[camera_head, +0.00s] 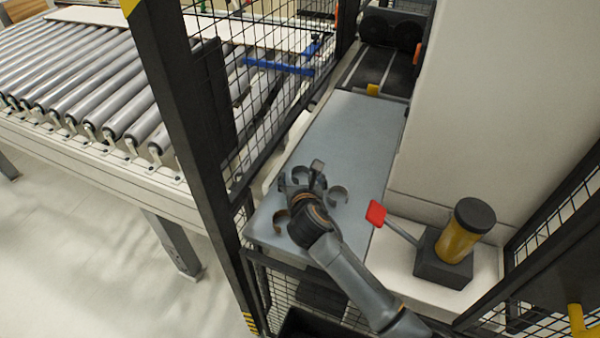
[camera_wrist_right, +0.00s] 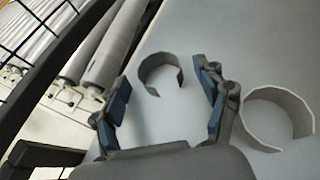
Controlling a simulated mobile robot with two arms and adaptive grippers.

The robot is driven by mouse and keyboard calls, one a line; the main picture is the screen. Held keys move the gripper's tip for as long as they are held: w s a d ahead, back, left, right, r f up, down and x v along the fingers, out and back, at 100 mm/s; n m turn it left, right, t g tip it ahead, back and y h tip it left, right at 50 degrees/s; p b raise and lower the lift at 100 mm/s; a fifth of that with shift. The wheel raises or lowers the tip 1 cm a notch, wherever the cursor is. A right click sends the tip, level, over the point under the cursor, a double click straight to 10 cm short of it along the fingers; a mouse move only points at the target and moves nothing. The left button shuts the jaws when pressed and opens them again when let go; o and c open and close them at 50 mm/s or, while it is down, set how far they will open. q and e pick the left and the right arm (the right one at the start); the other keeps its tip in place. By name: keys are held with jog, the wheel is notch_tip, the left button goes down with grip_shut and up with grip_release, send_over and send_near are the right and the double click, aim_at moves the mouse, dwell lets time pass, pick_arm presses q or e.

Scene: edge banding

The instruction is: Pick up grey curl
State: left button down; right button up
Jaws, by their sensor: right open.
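Two grey, C-shaped curls lie on the grey table (camera_head: 350,130). One curl (camera_head: 299,169) is by my right gripper's far end, and another curl (camera_head: 343,191) is just to its right. In the right wrist view one curl (camera_wrist_right: 148,62) appears ahead, between the two fingers, apart from both. The other curl (camera_wrist_right: 285,94) lies to the right, outside the right finger. My right gripper (camera_wrist_right: 160,80) is open and empty above the table; in the head view it (camera_head: 304,185) partly covers the area around the curls. My left gripper is not in view.
A yellow post with a black cap (camera_head: 460,235) and a red paddle (camera_head: 376,213) stand at the right. A black mesh fence (camera_head: 190,110) and a roller conveyor (camera_head: 90,90) are left. The far table is clear.

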jog(key=c, duration=0.8)
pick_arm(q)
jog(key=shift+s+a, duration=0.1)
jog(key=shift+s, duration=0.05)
pick_arm(e)
jog(key=shift+c, duration=0.2)
